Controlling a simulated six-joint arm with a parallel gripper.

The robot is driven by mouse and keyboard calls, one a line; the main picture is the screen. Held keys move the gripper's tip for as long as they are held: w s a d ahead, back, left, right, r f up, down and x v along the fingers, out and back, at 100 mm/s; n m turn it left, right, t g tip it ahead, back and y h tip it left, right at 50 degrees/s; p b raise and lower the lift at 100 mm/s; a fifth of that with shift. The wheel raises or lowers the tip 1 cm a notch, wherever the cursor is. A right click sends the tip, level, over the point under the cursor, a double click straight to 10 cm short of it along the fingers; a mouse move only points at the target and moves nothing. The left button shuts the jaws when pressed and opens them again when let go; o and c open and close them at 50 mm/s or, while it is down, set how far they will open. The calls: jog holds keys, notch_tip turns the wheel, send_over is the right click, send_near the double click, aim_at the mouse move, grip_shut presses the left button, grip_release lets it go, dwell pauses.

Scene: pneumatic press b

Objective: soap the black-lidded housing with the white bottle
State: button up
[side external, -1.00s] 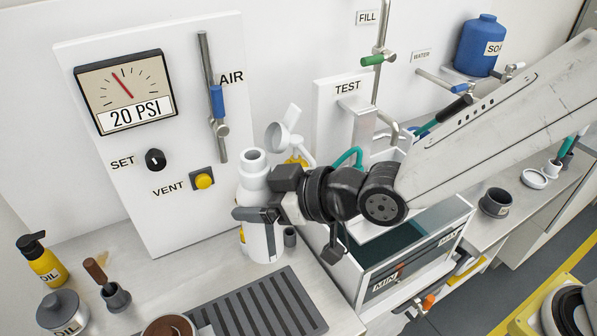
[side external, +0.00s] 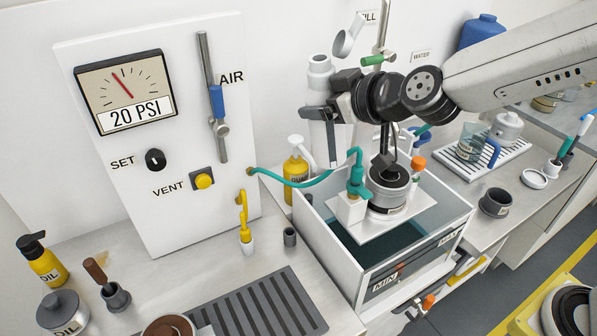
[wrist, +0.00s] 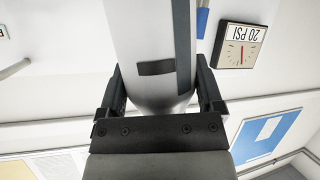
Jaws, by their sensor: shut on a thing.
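My gripper (side external: 326,112) is shut around the body of the white bottle (side external: 319,75). It holds the bottle roughly upright, up in the air at the back left of the tank. In the wrist view, my gripper (wrist: 160,95) has a finger on each side of the white bottle (wrist: 150,40). The black-lidded housing (side external: 389,184) stands on a white plate (side external: 390,226) over the tank, below and right of the bottle.
The glass-walled tank (side external: 455,240) holds dark liquid. A teal hose (side external: 300,183) runs from the panel to a teal fitting (side external: 358,178) beside the housing. A yellow bottle (side external: 296,168) stands behind the tank's left wall. A slatted grey mat (side external: 262,308) lies in front.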

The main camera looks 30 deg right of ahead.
jog(key=s+d+m+g+h, duration=0.1)
jog(key=s+d+m+h, duration=0.3)
jog(key=d, duration=1)
jog(key=w+d+m+h, duration=0.15)
jog(key=d+h, duration=0.45)
jog(key=d, duration=0.8)
notch_tip(320, 180, down, 18)
jog(key=shift+s+a+g, duration=0.15)
jog(key=shift+s+g, duration=0.1)
jog(key=shift+g, duration=0.15)
jog(key=shift+f, duration=0.1)
